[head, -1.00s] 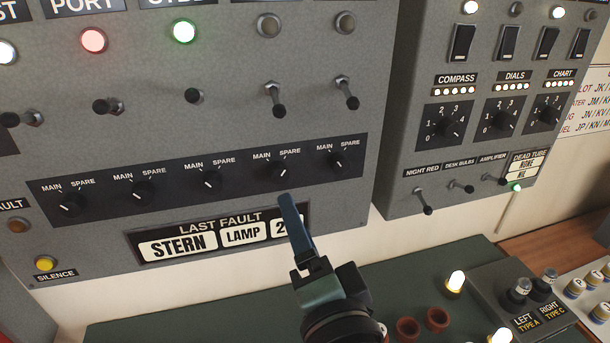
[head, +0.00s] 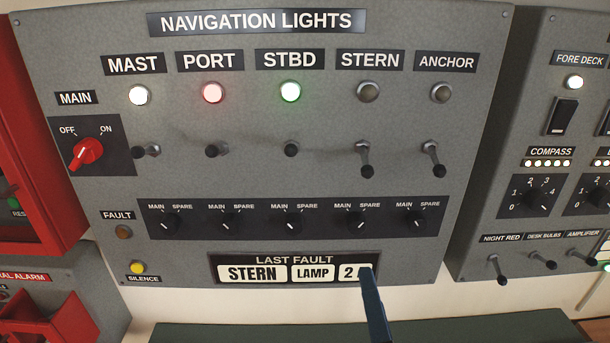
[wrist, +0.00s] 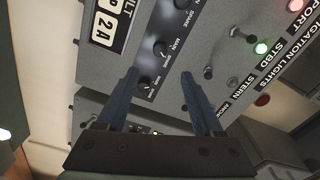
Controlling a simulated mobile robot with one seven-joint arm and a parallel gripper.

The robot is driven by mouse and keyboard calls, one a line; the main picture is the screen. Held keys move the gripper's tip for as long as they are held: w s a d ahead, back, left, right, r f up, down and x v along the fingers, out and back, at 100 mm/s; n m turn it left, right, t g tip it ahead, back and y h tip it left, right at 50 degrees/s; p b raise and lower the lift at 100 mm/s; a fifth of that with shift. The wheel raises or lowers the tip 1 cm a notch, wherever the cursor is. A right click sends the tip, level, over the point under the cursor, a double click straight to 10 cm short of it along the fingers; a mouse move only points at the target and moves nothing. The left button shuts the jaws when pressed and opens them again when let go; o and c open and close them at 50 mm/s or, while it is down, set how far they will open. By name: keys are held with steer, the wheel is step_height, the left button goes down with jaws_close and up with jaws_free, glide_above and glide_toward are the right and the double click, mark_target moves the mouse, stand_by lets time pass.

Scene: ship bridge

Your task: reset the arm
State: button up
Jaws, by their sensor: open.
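My gripper (head: 372,305) shows at the bottom of the head view, in front of the lower right of the navigation lights panel (head: 320,155). Its blue finger covers the end of the last fault display (head: 290,270), which reads STERN LAMP 2. In the wrist view my gripper (wrist: 160,75) is open, two blue fingers apart with nothing between them. Behind them lie the anchor and stern MAIN/SPARE knobs (wrist: 160,48). I cannot tell whether a finger touches the panel.
Left of the panel are a red cabinet (head: 35,150) and a red alarm box (head: 50,318). A second switch panel (head: 540,150) stands at the right. A green desk top (head: 250,333) runs below. Toggle switches (head: 365,158) stick out from the panel.

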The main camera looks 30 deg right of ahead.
steer(key=w+a+r+n+t+y+b, duration=0.1)
steer(key=w+a+r+n+t+y, duration=0.1)
steer(key=w+a+r+n+t, duration=0.45)
steer(key=w+a+r+n+t+y+b, duration=0.15)
steer(key=a+r+n, duration=0.25)
steer(key=a+r, duration=0.5)
steer(key=s+a+r+n+t+y, duration=0.1)
steer(key=a+r+n, duration=0.3)
steer(key=r, duration=0.4)
steer(key=s+a+r+n+t+y+b, duration=0.1)
steer(key=s+a+r+n+t+y, duration=0.1)
steer(key=r+n, duration=0.4)
step_height(320, 180, up, 2)
steer(key=a+t+y, duration=0.1)
steer(key=a+y, duration=0.1)
steer(key=shift+a+y, duration=0.2)
steer(key=shift+y, duration=0.15)
